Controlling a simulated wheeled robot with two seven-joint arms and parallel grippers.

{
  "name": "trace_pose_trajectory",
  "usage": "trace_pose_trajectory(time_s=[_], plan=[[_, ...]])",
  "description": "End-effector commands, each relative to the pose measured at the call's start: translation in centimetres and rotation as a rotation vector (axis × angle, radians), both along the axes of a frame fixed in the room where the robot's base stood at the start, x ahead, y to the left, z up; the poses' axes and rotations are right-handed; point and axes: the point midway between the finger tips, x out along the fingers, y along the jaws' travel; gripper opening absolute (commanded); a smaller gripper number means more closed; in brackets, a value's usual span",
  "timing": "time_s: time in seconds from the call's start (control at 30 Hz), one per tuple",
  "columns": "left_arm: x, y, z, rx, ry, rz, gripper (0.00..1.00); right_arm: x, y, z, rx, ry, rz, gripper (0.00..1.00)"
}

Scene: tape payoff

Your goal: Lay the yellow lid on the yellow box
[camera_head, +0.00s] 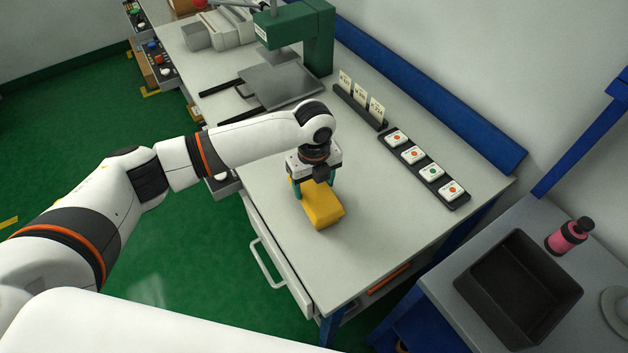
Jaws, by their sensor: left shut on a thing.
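A yellow block-like shape (322,208) is on the grey bench near its front left edge. It is the only yellow box or lid in view, and I cannot make out a seam between the yellow lid and the yellow box. My left gripper (313,187) points down over the far part of this shape, with teal fingers on both sides of it. It is shut on the yellow piece, which I take to be the lid. The gripper hides the far end of the yellow shape. My right gripper is not in view.
A black tray (425,171) with several white square pieces lies right of the yellow shape. A card rack (361,105) stands behind it, and a green press (305,45) farther back. A dark bin (517,290) and pink bottle (568,236) are at lower right. The bench front is clear.

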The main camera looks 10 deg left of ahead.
Motion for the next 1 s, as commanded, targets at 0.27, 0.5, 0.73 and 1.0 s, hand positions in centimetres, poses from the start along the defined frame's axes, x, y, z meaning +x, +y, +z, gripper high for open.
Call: trace_pose_trajectory(time_s=[0.27,0.5,0.73,1.0], plan=[[0.01,0.0,0.02,0.0,0.0,0.0,0.46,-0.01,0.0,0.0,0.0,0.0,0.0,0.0],[0.03,0.01,-0.26,0.0,0.0,0.001,0.46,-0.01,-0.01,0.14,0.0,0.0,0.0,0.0],[0.08,0.03,-0.62,0.001,-0.001,0.001,0.46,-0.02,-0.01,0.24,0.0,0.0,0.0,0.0],[0.07,0.03,-0.64,0.001,-0.001,0.0,0.46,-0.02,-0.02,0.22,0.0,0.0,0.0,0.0]])
